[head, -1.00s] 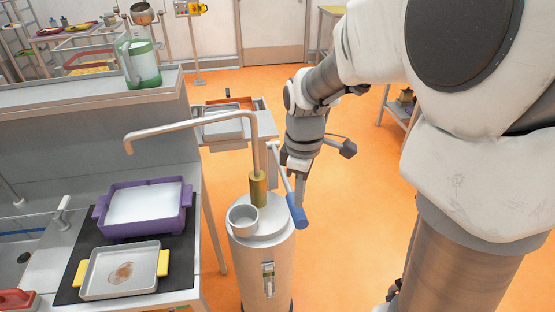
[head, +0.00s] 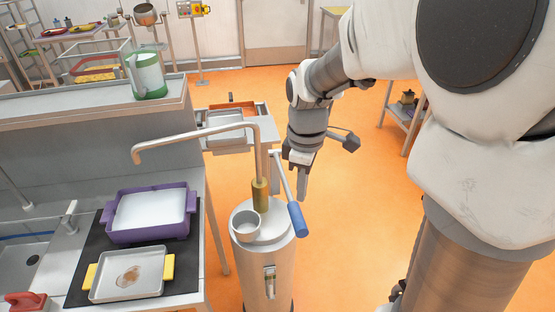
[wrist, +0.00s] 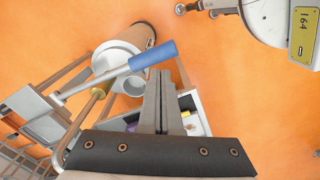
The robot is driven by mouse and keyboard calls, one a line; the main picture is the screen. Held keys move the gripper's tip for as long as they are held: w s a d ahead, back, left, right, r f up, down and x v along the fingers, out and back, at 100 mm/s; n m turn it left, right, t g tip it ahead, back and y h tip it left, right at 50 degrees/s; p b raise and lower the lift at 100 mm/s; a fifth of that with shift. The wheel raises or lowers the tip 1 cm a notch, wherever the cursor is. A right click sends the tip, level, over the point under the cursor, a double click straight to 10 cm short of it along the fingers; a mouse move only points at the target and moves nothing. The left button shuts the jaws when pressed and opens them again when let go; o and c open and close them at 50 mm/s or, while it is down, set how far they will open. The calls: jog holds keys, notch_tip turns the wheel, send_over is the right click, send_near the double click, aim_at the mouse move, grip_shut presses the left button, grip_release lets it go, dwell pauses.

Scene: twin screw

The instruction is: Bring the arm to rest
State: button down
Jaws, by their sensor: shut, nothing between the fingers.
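My arm reaches in from the upper right of the head view. My gripper (head: 301,190) points down, shut and empty, just right of and behind the lever with the blue handle (head: 298,220). In the wrist view my gripper's fingers (wrist: 164,75) are pressed together, with the blue handle (wrist: 153,55) beyond them. I cannot tell the exact gap to the lever, but the fingers do not grip it. The lever belongs to a pump with a brass collar (head: 261,195) and a long bent spout (head: 200,139), on a pale round pedestal (head: 267,262).
Left is a counter with a purple tray (head: 150,212) and a metal tray with yellow handles (head: 129,275). Orange floor (head: 355,200) is open to the right.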

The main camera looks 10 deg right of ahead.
dwell(0.3)
jog(key=s+r+m+t+b, duration=0.2)
jog(key=s+m, duration=0.4)
jog(key=s, duration=0.1)
jog(key=s+r+m+t+b, duration=0.2)
jog(key=s+m+t+b, duration=0.1)
jog(key=s+m, duration=0.3)
jog(key=shift+s+r+t, duration=0.3)
jog(key=shift+s+r, duration=0.05)
jog(key=shift+s, duration=0.1)
jog(key=shift+a, duration=0.2)
dwell(0.3)
